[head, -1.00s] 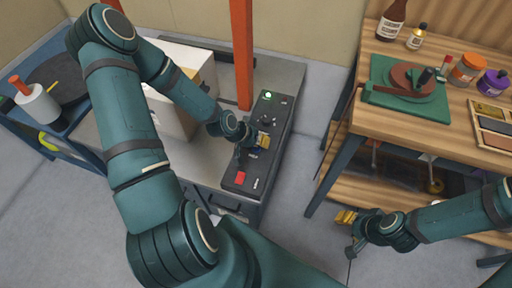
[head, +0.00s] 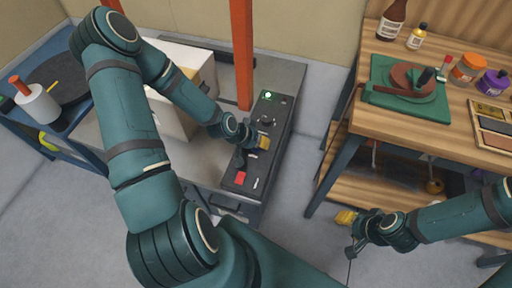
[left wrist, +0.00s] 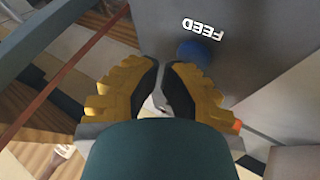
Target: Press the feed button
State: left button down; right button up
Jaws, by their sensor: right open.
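The feed button is a round blue button (left wrist: 195,53) beside the white FEED lettering, which appears upside down in the left wrist view. The button is on the grey top of the control console (head: 281,110). My left gripper (head: 264,142) is over the console; its arm hides part of the panel. In the left wrist view its yellow, black-padded fingertips (left wrist: 162,66) are close together with a narrow gap, just beside the blue button. Contact cannot be made out. My right gripper (head: 347,232) is open and empty, low beside the wooden workbench.
The console also carries a lit green lamp (head: 268,96), a dark knob (head: 268,119) and a red button (head: 240,178). An orange post (head: 242,55) and a white box (head: 172,118) stand left of it. The wooden workbench (head: 342,118) is at right, with floor between.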

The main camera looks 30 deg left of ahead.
aim_at(260, 149)
pick_arm(q)
jog(key=shift+f, duration=0.4)
dwell(0.9)
jog(key=shift+r+p, duration=0.65)
jog(key=shift+r, duration=0.2)
jog(key=shift+r+p, duration=1.95)
jog(key=shift+r, duration=0.6)
jog(key=shift+f, duration=0.1)
